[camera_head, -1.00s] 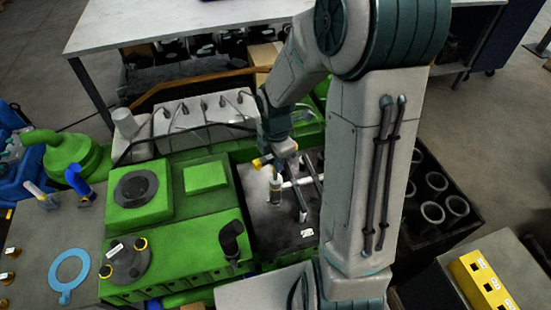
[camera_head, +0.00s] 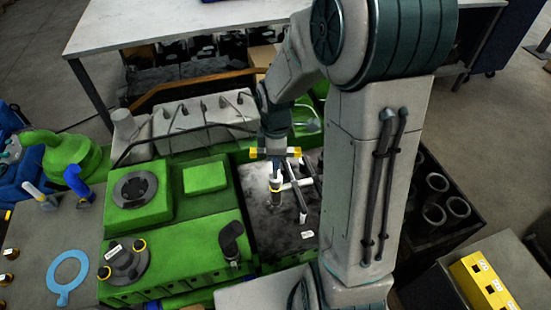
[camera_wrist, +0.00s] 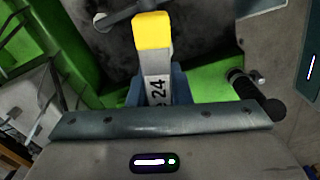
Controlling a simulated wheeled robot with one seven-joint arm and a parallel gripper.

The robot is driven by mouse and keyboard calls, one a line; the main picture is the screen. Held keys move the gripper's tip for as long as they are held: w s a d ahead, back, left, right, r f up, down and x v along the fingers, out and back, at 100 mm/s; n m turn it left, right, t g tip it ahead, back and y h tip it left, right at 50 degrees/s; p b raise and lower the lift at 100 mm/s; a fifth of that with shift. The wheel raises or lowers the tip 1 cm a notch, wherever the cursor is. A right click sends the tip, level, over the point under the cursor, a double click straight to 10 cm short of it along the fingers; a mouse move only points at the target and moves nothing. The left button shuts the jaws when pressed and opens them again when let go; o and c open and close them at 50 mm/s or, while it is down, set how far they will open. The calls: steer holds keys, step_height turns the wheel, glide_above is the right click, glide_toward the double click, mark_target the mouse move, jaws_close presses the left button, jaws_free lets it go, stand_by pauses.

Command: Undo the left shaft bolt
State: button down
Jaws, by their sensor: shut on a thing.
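My gripper (camera_head: 275,146) is shut on the crossbar of a T-handled wrench (camera_head: 290,152) with yellow ends. In the wrist view, the wrench handle (camera_wrist: 153,32) shows one yellow end and a label reading "24", between the bluish jaws of my gripper (camera_wrist: 159,85). The wrench stands roughly upright over the dark open bay of the green engine (camera_head: 203,232).
White rods (camera_head: 298,184) and dark bars lie close to the right of the wrench. A black elbow pipe (camera_head: 233,240) stands up at the engine's front. A grey cylinder head (camera_head: 205,120) with thin pipes is behind. A crate of cylinders (camera_head: 459,206) is at the right.

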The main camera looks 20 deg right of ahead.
steer(key=m+b, duration=0.2)
steer(key=m, duration=0.9)
steer(key=shift+b, duration=0.3)
steer(key=m, duration=0.3)
steer(key=shift+a+m, duration=0.1)
steer(key=shift+m, duration=0.2)
steer(key=m, duration=0.6)
steer(key=shift+b, duration=0.3)
steer(key=m, duration=0.6)
steer(key=shift+p, duration=0.3)
steer(key=shift+f, duration=0.1)
